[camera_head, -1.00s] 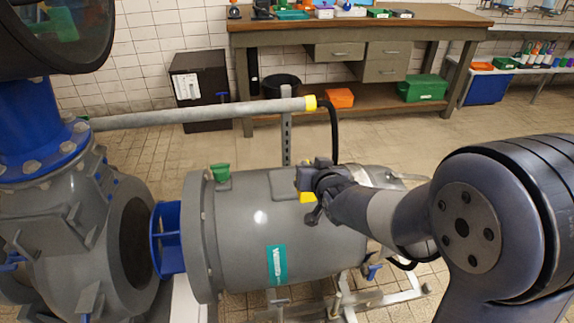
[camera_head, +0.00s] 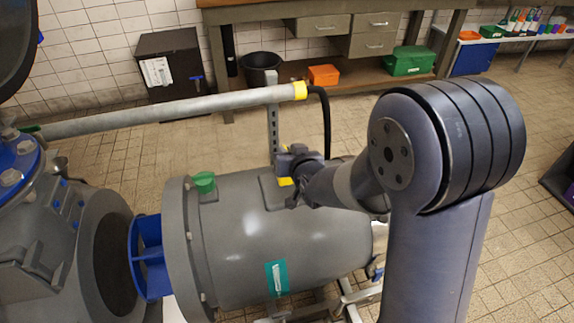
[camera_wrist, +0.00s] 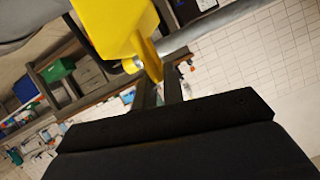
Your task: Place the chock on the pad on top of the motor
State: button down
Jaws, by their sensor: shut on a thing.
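My gripper (camera_head: 290,168) is shut on the yellow chock (camera_wrist: 112,22). The chock fills the top of the wrist view, between the finger ends; a small part of it shows under the gripper in the head view (camera_head: 285,182). The grey motor (camera_head: 245,245) lies on its side, with a teal label on its flank. A flat grey pad (camera_head: 268,195) sits on its top, partly hidden behind my gripper and arm. The chock appears above or beside the pad's right part; I cannot tell whether they touch.
A small green piece (camera_head: 204,183) stands on the motor's left top. A grey pipe with a yellow end (camera_head: 180,108) runs behind the motor, with an upright post (camera_head: 272,130) beneath it. A blue coupling (camera_head: 148,257) joins the pump side. A workbench stands at the back.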

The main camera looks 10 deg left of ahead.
jog(key=shift+f+b, duration=0.3)
jog(key=shift+f, duration=1.5)
jog(key=shift+f, duration=0.15)
jog(key=c, duration=1.5)
grip_release()
jog(key=shift+r, duration=0.2)
jog(key=v, duration=1.2)
jog(key=shift+f+p, duration=0.1)
jog(key=shift+p, duration=0.2)
